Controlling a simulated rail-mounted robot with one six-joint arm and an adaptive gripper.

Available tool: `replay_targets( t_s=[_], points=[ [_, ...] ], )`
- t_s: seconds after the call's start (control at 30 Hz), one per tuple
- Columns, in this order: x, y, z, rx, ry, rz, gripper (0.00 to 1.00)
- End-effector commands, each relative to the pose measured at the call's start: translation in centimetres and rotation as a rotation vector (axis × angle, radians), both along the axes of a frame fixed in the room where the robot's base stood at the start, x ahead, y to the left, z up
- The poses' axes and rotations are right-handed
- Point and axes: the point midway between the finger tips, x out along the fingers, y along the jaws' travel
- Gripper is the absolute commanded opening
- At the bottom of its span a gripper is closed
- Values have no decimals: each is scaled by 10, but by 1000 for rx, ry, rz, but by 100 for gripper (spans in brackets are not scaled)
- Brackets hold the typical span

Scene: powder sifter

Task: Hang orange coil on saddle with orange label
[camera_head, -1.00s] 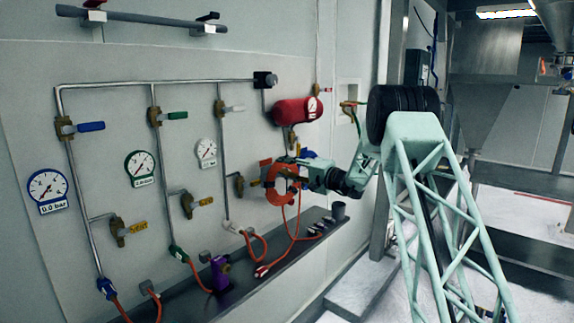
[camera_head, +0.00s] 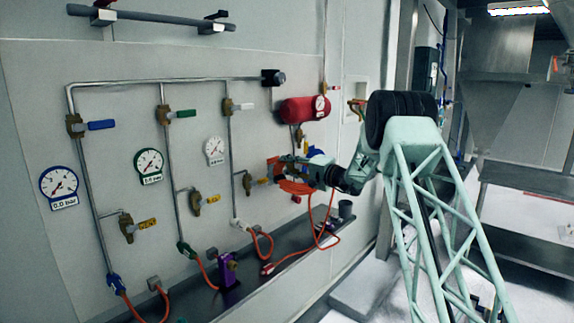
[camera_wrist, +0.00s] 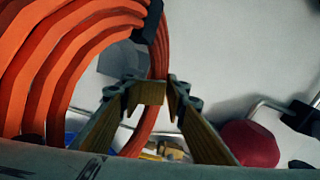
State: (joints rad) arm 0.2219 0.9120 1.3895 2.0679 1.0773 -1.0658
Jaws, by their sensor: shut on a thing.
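The orange coil (camera_head: 294,187) is at my gripper (camera_head: 283,168), off the ledge and in front of the wall; its ring looks flat and nearly edge-on. In the wrist view the coil's loops (camera_wrist: 45,60) fill the left side, with a dark band near the top. My gripper (camera_wrist: 152,97) is shut on the coil, with orange strands running between and behind the fingertips. A small orange patch (camera_head: 272,161) shows at the wall beside my gripper; I cannot tell whether it is the saddle's label. The saddle itself is not clearly visible.
Pipes, valves and gauges (camera_head: 149,166) cover the wall to the left. A red tank (camera_head: 303,108) is above my gripper. A ledge (camera_head: 190,295) below carries a purple fitting (camera_head: 229,270) and a dark cup (camera_head: 345,209). An orange hose (camera_head: 332,240) hangs in a loop below the coil.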

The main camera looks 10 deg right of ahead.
Motion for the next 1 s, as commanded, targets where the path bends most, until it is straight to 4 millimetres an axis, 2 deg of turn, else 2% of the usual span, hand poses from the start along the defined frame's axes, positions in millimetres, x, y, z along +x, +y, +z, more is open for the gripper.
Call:
replay_targets(
  t_s=[0.03, 0.17, 1.0],
  points=[
    [4, 6, -2, -2, -3, -1, 0],
    [7, 8, -5, -3, -3, -1, 0],
    [9, 11, -17, -5, 2, -1, 0]
  ],
)
